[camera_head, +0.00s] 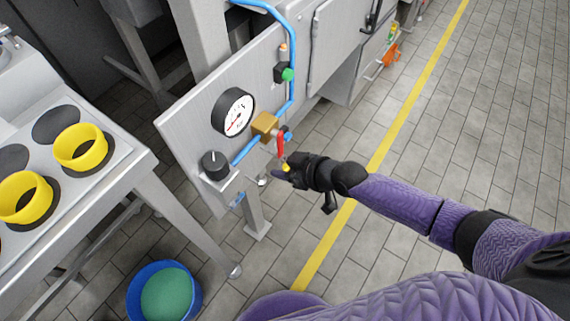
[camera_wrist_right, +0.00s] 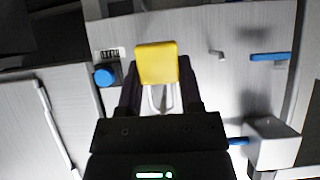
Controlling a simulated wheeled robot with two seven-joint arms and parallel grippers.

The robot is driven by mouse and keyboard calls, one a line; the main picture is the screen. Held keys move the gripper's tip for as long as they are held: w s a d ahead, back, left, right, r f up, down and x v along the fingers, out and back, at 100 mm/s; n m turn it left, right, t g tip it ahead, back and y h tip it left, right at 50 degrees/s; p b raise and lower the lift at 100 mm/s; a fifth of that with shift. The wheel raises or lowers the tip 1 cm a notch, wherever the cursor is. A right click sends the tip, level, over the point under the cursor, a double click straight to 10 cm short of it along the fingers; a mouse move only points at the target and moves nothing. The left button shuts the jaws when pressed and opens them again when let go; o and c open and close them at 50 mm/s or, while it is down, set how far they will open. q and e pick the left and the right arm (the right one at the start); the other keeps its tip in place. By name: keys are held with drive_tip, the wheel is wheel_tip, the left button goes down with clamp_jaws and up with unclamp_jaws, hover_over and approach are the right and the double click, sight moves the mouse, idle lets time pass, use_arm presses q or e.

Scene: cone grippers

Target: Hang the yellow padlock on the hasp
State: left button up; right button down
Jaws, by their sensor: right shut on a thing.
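The yellow padlock (camera_wrist_right: 156,63) is between the fingers of my right gripper (camera_wrist_right: 158,88), with its silver shackle (camera_wrist_right: 157,100) showing on the palm side in the right wrist view. In the head view my right gripper (camera_head: 284,172) is shut on the padlock, of which only a small yellow part (camera_head: 286,167) shows. Just above it a narrow red piece (camera_head: 280,144) hangs beside the brass valve block (camera_head: 264,126) on the panel. This may be the hasp, but it is too small to be sure. Whether the padlock touches it is unclear. My left gripper is out of view.
The grey panel (camera_head: 190,112) carries a dial gauge (camera_head: 233,112), a black knob (camera_head: 215,164), a green button (camera_head: 287,74) and blue piping (camera_head: 292,40). A table with yellow rings (camera_head: 80,148) stands at left, with a blue bucket (camera_head: 134,297) below. The floor at right is clear.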

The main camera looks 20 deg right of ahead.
drive_tip(key=shift+c, duration=1.6)
unclamp_jaws()
drive_tip(key=shift+o, duration=0.7)
drive_tip(key=shift+s+d+r, duration=0.15)
drive_tip(key=shift+s+r, duration=0.05)
drive_tip(key=p+v, duration=0.5)
drive_tip(key=v, duration=0.4)
drive_tip(key=s+d+f+m+g+h+p, duration=0.25)
drive_tip(key=s+d+f+h, duration=0.35)
drive_tip(key=f, duration=0.4)
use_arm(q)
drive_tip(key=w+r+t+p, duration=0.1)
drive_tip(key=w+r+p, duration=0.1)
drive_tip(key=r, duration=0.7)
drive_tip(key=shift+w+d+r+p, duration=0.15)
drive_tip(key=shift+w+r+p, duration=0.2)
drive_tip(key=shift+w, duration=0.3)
use_arm(e)
drive_tip(key=s+f+m+g, duration=0.1)
drive_tip(key=s+f+g, duration=0.2)
drive_tip(key=s, duration=1.2)
drive_tip(key=s+f+m+g+h, duration=0.1)
drive_tip(key=s+f+g, duration=0.3)
drive_tip(key=s, duration=1.1)
drive_tip(key=shift+s+f+h, duration=0.3)
drive_tip(key=shift+s+f, duration=0.1)
drive_tip(key=shift+f, duration=0.25)
